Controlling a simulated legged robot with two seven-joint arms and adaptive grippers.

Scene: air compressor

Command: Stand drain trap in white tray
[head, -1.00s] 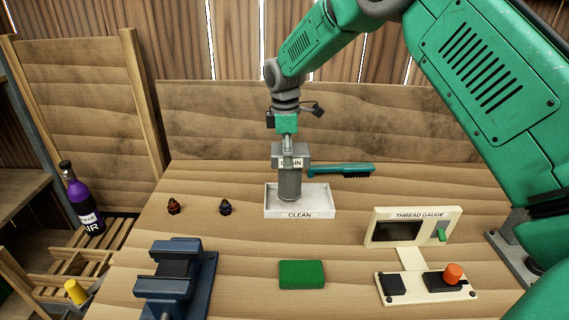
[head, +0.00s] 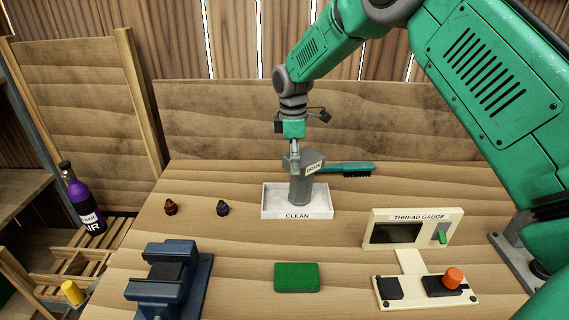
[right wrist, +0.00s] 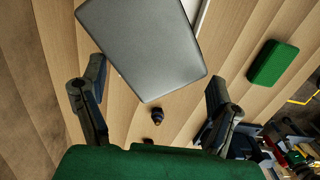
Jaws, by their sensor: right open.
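The drain trap (head: 301,186) is a grey cylinder with a wider head and a label reading DRAIN. It is inside the white tray (head: 297,215) marked CLEAN, roughly upright, its top leaning slightly right. Its lower end is low in the tray; whether it rests flat there is unclear. My right gripper (head: 294,151) is at the trap's head. In the right wrist view, its fingers (right wrist: 157,78) are spread wide, with the trap's grey flat face (right wrist: 143,45) beyond them and no clear contact. My left gripper is not in view.
A teal brush (head: 345,168) lies behind the tray. A thread gauge (head: 412,230) stands right, a blue vise (head: 168,280) front left, and a green block (head: 297,277) in front. Two small dark fittings (head: 170,207) (head: 222,208) sit left. Bare bench lies between them.

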